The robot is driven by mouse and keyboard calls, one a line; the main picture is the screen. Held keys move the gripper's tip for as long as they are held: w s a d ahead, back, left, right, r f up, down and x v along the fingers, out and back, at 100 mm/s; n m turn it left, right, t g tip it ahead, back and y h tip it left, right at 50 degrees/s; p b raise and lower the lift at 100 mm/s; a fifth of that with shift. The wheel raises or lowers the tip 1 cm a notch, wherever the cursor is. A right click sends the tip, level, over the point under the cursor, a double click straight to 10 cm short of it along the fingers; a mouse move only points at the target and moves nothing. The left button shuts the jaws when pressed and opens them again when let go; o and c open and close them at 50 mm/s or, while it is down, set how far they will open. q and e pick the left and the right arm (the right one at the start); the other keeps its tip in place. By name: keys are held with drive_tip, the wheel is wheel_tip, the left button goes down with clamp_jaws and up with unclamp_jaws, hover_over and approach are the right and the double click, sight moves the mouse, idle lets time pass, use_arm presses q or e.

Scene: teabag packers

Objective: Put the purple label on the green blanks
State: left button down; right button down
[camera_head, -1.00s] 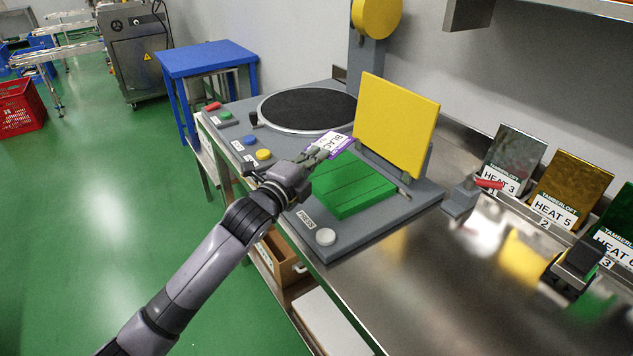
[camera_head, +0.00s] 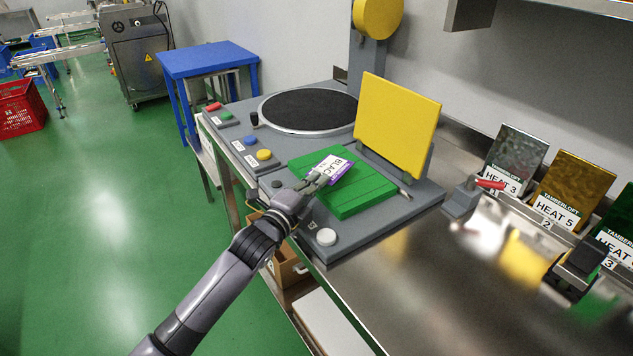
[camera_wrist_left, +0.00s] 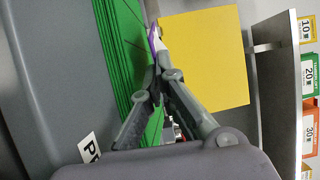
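The purple and white label (camera_head: 333,167), with the letters "BLAC" visible, is in the fingertips of my left gripper (camera_head: 316,181). In the left wrist view the label (camera_wrist_left: 154,38) shows edge-on between the closed fingertips (camera_wrist_left: 158,75). The green blanks (camera_head: 352,196) lie as a flat block on the grey press base, in front of the raised yellow plate. The label appears over the back left part of the blanks. I cannot tell whether it touches them. The blanks (camera_wrist_left: 122,50) also show beside the gripper in the left wrist view. My right gripper is not in view.
The yellow plate (camera_head: 397,125) stands upright just behind the blanks. A round black turntable (camera_head: 310,108) and several coloured buttons lie to the left. A white button (camera_head: 326,237) is at the base's front. Foil cards stand at right. The steel table (camera_head: 440,290) is mostly clear in front.

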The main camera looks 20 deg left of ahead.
use_arm(q)
drive_tip(key=shift+f, duration=0.4)
drive_tip(key=c, duration=2.4)
unclamp_jaws()
drive_tip(key=c, duration=2.1)
unclamp_jaws()
drive_tip(key=shift+s+f, duration=0.1)
drive_tip(key=shift+f, duration=0.05)
drive_tip(key=shift+r, duration=0.3)
drive_tip(key=shift+r+b+v, duration=0.1)
drive_tip(key=shift+r+v, duration=0.1)
drive_tip(key=shift+v, duration=1.75)
drive_tip(key=shift+r+b+v, duration=0.15)
drive_tip(key=shift+r+v, duration=0.05)
drive_tip(key=shift+v, duration=1.8)
drive_tip(key=shift+r+b+v, duration=0.1)
drive_tip(key=shift+r+v, duration=0.1)
drive_tip(key=shift+v, duration=1.75)
